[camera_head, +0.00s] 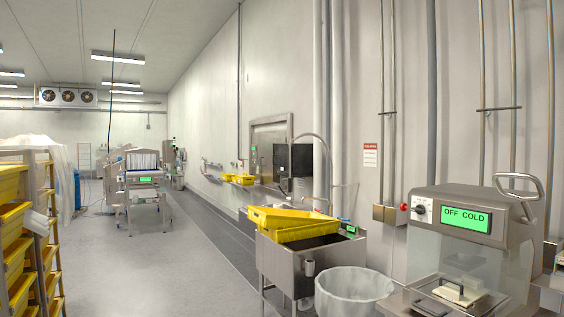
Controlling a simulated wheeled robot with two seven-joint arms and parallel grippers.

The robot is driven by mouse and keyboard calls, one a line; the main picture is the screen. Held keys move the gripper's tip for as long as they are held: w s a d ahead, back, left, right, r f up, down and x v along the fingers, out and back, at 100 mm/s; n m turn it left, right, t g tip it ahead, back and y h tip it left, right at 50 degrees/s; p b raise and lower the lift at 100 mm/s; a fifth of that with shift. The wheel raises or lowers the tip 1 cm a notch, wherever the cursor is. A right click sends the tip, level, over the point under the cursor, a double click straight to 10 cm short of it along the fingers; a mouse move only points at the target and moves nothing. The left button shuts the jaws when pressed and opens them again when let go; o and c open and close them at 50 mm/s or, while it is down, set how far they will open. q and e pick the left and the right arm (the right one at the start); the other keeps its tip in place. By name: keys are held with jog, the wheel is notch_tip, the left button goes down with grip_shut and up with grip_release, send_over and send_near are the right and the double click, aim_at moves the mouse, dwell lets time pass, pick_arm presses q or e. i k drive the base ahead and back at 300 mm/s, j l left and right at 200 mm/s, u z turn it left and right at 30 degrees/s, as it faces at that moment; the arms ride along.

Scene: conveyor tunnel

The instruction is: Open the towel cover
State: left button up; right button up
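No part is plainly marked as a towel cover, so I cannot tell for sure which it is. At the right stands a metal machine (480,206) with a green display reading "OFF COLD". It has a see-through front cover (415,262), which looks closed, and a curved metal handle (519,183) on top. A black box (293,160) hangs on the wall above the sink. Neither of my grippers is in view.
A steel sink (282,264) with yellow trays (293,223) stands left of the machine. A lined white bin (350,292) stands between them. A rack of yellow crates (14,245) is at the left edge. The grey floor (150,265) in the middle is clear. A wheeled machine (143,183) stands farther back.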

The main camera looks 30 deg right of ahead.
aim_at(281, 164)
jog(key=i+z, duration=0.35)
jog(key=i, duration=1.5)
jog(key=i+l+u, duration=0.2)
jog(key=i, duration=1.2)
jog(key=i+j+z, duration=0.15)
jog(key=i, duration=0.55)
jog(key=i+j+z, duration=0.1)
jog(key=i, duration=0.6)
jog(key=i+z, duration=0.35)
jog(key=i, duration=1.15)
jog(key=i+l+u, duration=0.1)
jog(key=i+u, duration=0.3)
jog(key=i, duration=1.05)
jog(key=i+z, duration=0.4)
jog(key=i, duration=0.2)
jog(key=i+j+z, duration=0.2)
jog(key=i+z, duration=0.25)
jog(key=i, duration=0.15)
jog(key=i+z, duration=0.7)
jog(key=z, duration=0.2)
jog(key=i+j+z, duration=0.1)
jog(key=i+z, duration=0.2)
jog(key=z, duration=0.15)
